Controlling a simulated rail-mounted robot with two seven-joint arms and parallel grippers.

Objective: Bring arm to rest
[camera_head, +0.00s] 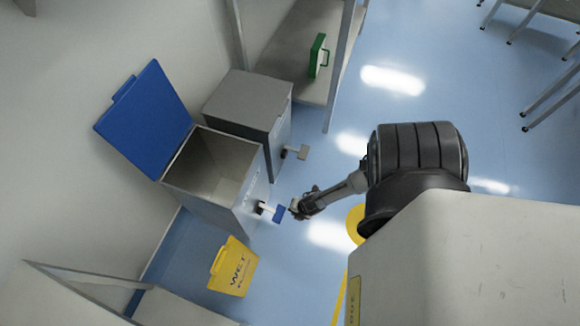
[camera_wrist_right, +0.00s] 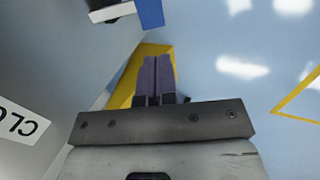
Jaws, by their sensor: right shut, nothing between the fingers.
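My right arm reaches in from the right in the head view. Its gripper (camera_head: 296,209) is just right of the blue foot pedal (camera_head: 279,213) of the open bin. In the right wrist view the two dark fingers (camera_wrist_right: 157,78) are pressed together with nothing between them. The blue pedal (camera_wrist_right: 150,12) shows beyond the fingertips at the top, apart from them. The grey bin (camera_head: 213,208) has its blue lid (camera_head: 147,120) raised, and the part of its inside that shows looks empty. My left gripper is not in view.
A grey bin (camera_head: 247,103) with its lid shut and a grey pedal (camera_head: 303,152) stands behind. A yellow wet-floor sign (camera_head: 233,267) is in front of the open bin. A green case (camera_head: 319,56) sits on a shelf.

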